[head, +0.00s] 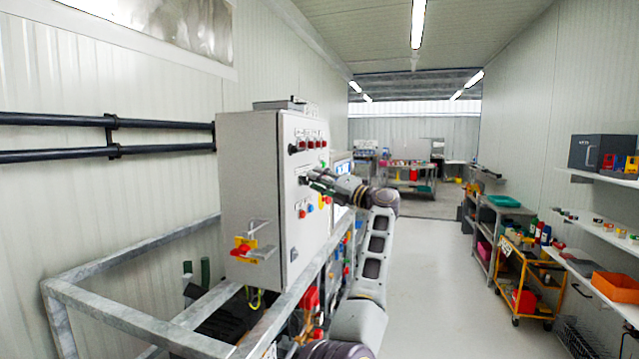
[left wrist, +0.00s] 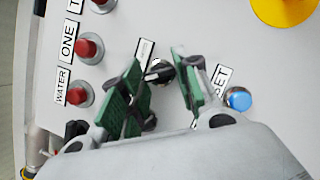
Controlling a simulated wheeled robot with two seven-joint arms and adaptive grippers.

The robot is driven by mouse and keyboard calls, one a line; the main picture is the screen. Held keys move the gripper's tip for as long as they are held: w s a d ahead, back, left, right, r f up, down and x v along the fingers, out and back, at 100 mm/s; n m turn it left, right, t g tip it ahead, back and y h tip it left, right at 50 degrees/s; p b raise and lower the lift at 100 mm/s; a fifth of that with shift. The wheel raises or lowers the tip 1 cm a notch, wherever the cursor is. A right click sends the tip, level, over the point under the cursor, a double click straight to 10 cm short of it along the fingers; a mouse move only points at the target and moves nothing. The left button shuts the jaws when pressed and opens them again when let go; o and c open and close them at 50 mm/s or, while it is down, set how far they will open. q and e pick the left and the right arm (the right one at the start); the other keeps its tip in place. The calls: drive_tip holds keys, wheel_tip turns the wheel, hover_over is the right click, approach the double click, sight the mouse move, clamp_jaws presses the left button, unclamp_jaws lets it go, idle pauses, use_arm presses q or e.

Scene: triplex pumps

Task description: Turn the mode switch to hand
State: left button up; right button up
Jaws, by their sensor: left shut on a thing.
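The grey control cabinet (head: 250,190) stands at left centre in the head view, with knobs and buttons on its door. My left gripper (head: 309,178) is at the door. In the left wrist view its green-padded fingers (left wrist: 158,84) are shut on a black rotary switch (left wrist: 158,70), one on each side. A white pointer mark shows on this knob. Its label is seen edge-on or partly covered, so I cannot read the mode positions. A blue button (left wrist: 239,100) sits to the right beside a label ending in "ET". My right gripper is not in view.
Red buttons (left wrist: 88,48) line the panel's left side in the wrist view, and a yellow round part (left wrist: 283,8) is at top right. A metal frame (head: 130,318) surrounds the cabinet's base. Shelves (head: 600,265) and a yellow cart (head: 530,275) stand right; the floor between is clear.

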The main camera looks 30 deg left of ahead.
use_arm(q)
drive_tip(key=shift+f+n+g, duration=0.15)
drive_tip(key=shift+n+g, duration=0.25)
drive_tip(key=shift+n, duration=0.7)
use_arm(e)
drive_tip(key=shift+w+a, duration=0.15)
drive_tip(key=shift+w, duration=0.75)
use_arm(q)
drive_tip(key=o, duration=1)
drive_tip(key=shift+y, duration=0.3)
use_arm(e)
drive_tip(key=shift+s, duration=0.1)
use_arm(q)
drive_tip(key=shift+d, duration=0.15)
drive_tip(key=v, duration=1.1)
drive_tip(key=shift+d, duration=0.35)
